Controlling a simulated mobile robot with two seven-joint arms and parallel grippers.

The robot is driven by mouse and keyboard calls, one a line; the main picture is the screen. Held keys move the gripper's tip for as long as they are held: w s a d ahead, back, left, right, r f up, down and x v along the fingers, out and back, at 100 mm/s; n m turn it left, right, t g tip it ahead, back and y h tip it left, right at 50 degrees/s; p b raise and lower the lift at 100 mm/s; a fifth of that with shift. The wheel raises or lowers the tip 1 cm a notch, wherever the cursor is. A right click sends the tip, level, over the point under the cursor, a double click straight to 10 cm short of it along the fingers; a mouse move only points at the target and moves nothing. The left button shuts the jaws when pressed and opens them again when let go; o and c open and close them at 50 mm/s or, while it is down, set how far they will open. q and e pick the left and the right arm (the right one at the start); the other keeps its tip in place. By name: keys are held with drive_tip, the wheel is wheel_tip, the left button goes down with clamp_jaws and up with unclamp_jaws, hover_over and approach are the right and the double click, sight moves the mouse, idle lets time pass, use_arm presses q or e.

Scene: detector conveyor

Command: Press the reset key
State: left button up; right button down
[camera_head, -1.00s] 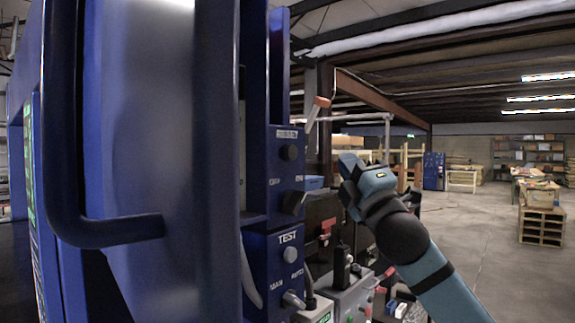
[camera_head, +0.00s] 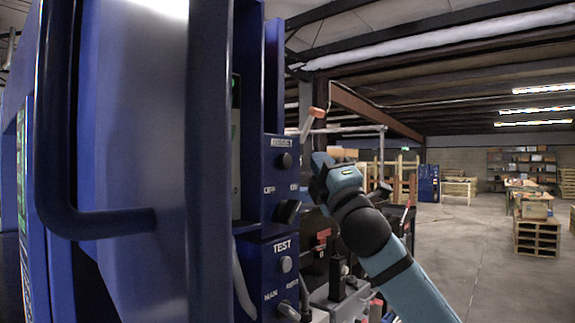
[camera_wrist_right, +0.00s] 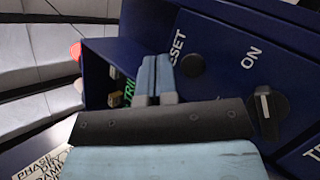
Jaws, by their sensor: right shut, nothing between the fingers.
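The reset key (camera_head: 285,160) is a round black button under the RESET label on the blue control panel (camera_head: 268,185). It also shows in the right wrist view (camera_wrist_right: 191,66), just right of the fingertips. My right gripper (camera_wrist_right: 157,62) is shut and empty, with its two blue-grey fingers side by side, partly over the RESET lettering. In the head view my right gripper (camera_head: 320,168) is right of the panel. Contact with the key is not visible; the key shows uncovered. My left gripper is not in view.
A black OFF/ON rotary switch (camera_head: 287,211) is below the key and shows in the wrist view (camera_wrist_right: 265,108). A TEST section (camera_head: 285,264) lies lower. A large blue door handle (camera_head: 50,120) fills the left. Open floor (camera_head: 470,250) lies right.

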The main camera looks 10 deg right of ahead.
drive_tip(key=shift+w+a, duration=1.2)
drive_tip(key=shift+w, duration=0.25)
idle(1.1)
drive_tip(key=shift+w+a, duration=0.25)
drive_tip(key=shift+w, duration=0.05)
drive_tip(key=shift+w+a, duration=0.25)
drive_tip(key=shift+w, duration=0.15)
idle(0.9)
drive_tip(key=shift+s, duration=0.1)
drive_tip(key=shift+s+d+p, duration=0.4)
drive_tip(key=shift+s+d, duration=0.1)
drive_tip(key=shift+s, duration=0.15)
drive_tip(key=shift+s+d+p, duration=0.3)
drive_tip(key=shift+s+d, duration=0.5)
drive_tip(key=shift+s, duration=0.2)
drive_tip(key=shift+s+d+p, duration=0.3)
drive_tip(key=shift+s+d, duration=0.45)
drive_tip(key=shift+s, duration=0.2)
